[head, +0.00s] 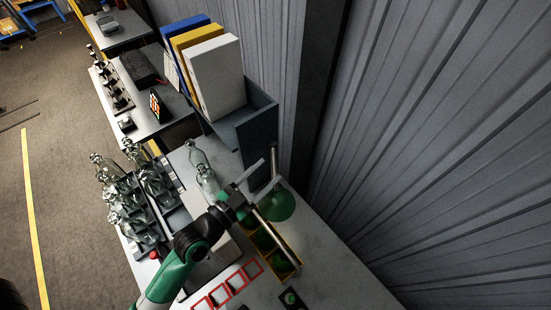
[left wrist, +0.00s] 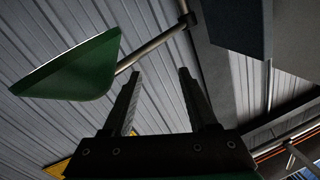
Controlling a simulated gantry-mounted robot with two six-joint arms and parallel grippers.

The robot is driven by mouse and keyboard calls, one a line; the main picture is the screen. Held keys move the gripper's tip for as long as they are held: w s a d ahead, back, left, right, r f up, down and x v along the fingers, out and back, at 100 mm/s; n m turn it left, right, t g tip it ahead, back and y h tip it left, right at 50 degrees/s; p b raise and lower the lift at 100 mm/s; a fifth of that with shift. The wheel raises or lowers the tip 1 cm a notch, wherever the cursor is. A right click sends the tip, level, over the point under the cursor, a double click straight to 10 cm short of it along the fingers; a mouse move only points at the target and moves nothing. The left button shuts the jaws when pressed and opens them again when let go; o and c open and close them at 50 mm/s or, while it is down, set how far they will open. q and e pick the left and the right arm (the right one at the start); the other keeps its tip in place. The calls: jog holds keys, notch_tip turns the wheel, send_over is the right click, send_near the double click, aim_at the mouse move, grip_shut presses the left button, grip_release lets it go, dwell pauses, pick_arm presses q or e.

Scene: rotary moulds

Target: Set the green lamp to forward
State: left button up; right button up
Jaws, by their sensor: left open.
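The green lamp has a cone-shaped green shade (head: 280,204) on a thin metal arm, at the right edge of the table in the head view. In the left wrist view the shade (left wrist: 75,75) is at upper left, and its metal arm (left wrist: 150,50) runs up right to a joint. My left gripper (head: 250,184) is just left of the shade in the head view. Its two fingers (left wrist: 160,72) stand apart in the left wrist view, with nothing between them, and the lamp arm passes beyond their tips. Whether they touch the lamp cannot be told. My right gripper is out of view.
A yellow bin (head: 284,262) with green pieces is below the shade. Clear glass bottles (head: 196,155) and dark moulds (head: 135,205) stand left of my arm. Binders (head: 215,75) in a grey holder stand behind. The corrugated wall (head: 430,120) is on the right.

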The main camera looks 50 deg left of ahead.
aim_at(275, 162)
pick_arm(q)
jog(key=w, duration=0.4)
jog(key=shift+w+a, duration=0.2)
grip_shut()
dwell(1.2)
